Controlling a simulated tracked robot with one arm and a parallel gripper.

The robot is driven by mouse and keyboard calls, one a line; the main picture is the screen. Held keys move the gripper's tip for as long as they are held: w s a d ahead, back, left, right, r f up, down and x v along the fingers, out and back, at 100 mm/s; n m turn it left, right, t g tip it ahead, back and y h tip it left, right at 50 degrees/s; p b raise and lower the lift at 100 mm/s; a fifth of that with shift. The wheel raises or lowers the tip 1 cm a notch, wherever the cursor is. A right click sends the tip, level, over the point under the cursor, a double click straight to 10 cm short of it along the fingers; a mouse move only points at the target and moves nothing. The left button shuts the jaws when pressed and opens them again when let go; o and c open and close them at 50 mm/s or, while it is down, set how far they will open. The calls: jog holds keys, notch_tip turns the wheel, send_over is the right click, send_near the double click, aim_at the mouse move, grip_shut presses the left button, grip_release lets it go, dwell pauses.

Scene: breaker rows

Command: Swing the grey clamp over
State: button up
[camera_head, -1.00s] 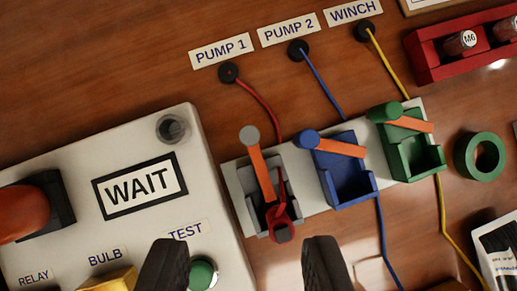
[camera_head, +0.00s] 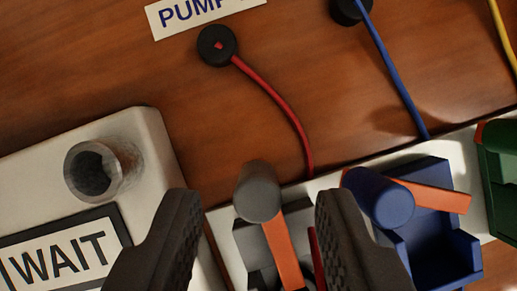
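The grey clamp (camera_head: 250,240) sits on a pale strip at the bottom middle. Its round grey knob (camera_head: 257,190) is at the top of an orange lever (camera_head: 282,250) that runs down out of the picture. The lower part of the clamp is cut off or hidden behind my right finger. My gripper (camera_head: 258,222) is open, with one dark finger on each side of the grey knob and a gap to each. A red wire (camera_head: 275,100) runs from a black socket under the PUMP 1 label down towards the clamp.
The blue clamp (camera_head: 440,255) stands close to the right of my right finger, its blue knob (camera_head: 380,198) nearest. The green clamp (camera_head: 500,165) is at the right edge. The white WAIT box (camera_head: 145,140) with a metal tube stands left.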

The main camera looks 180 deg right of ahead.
jog(key=shift+x, duration=1)
grip_shut()
jog(key=shift+r, duration=0.1)
